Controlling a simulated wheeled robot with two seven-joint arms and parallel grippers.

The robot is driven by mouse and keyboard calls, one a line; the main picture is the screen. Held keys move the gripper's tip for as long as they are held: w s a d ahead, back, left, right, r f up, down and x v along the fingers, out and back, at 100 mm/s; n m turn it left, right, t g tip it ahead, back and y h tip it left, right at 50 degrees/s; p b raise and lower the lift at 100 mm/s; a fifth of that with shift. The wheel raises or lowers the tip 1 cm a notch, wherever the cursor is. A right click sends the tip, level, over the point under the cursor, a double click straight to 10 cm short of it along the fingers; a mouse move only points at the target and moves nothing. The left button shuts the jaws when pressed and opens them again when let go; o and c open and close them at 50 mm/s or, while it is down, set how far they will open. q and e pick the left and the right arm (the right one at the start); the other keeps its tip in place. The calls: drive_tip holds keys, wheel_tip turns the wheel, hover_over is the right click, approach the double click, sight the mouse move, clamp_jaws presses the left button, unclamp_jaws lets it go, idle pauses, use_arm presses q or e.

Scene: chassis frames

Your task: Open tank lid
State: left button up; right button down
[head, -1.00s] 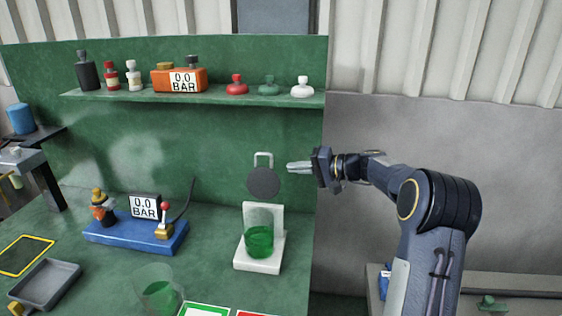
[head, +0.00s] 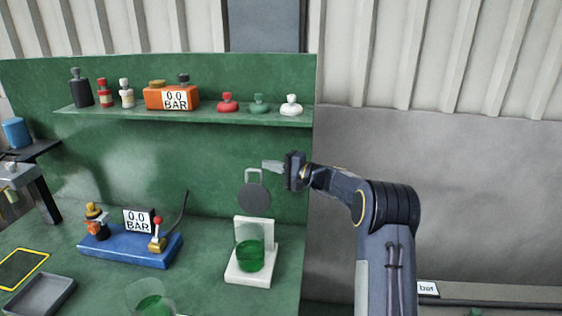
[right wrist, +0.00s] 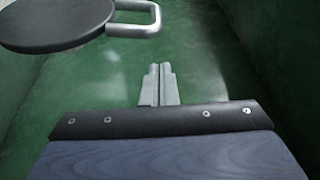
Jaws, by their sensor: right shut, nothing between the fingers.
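The tank (head: 250,250) is a clear cup of green liquid on a white stand (head: 262,275). Its round dark lid (head: 255,197) stands raised and upright above it, with a pale loop handle (head: 254,172) at the top. In the right wrist view the lid (right wrist: 55,22) is at the upper left and its handle (right wrist: 138,20) points right. My right gripper (head: 266,165) is shut and empty, with its fingertips close to the handle in the head view. In the right wrist view the fingers (right wrist: 158,70) are together, apart from the handle. My left gripper is out of view.
A green shelf (head: 200,117) above holds several bottles, an orange gauge box (head: 172,98) and small knobs. A blue base (head: 130,245) with a gauge and red-tipped lever stands left of the tank. Another cup of green liquid (head: 152,300) is at the front.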

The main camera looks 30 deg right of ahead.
sight(262, 172)
drive_tip(key=shift+s+a+r+p, duration=0.1)
drive_tip(key=shift+s+a+p, duration=0.1)
drive_tip(key=shift+s+a, duration=0.35)
drive_tip(key=shift+s+a+r+p, duration=0.1)
drive_tip(key=shift+s+a+p, duration=0.15)
drive_tip(key=shift+s, duration=0.35)
drive_tip(key=s+n+b, duration=0.1)
drive_tip(key=b, duration=0.4)
drive_tip(key=s+a+n+b, duration=0.1)
drive_tip(key=b, duration=0.3)
drive_tip(key=shift+a+f+b, duration=0.15)
drive_tip(key=shift+a+b, duration=0.15)
drive_tip(key=shift+b, duration=0.1)
drive_tip(key=shift+s+a+r+t+b, duration=0.2)
drive_tip(key=shift+r+t+b, duration=0.1)
drive_tip(key=shift+b, duration=0.15)
drive_tip(key=shift+r, duration=0.15)
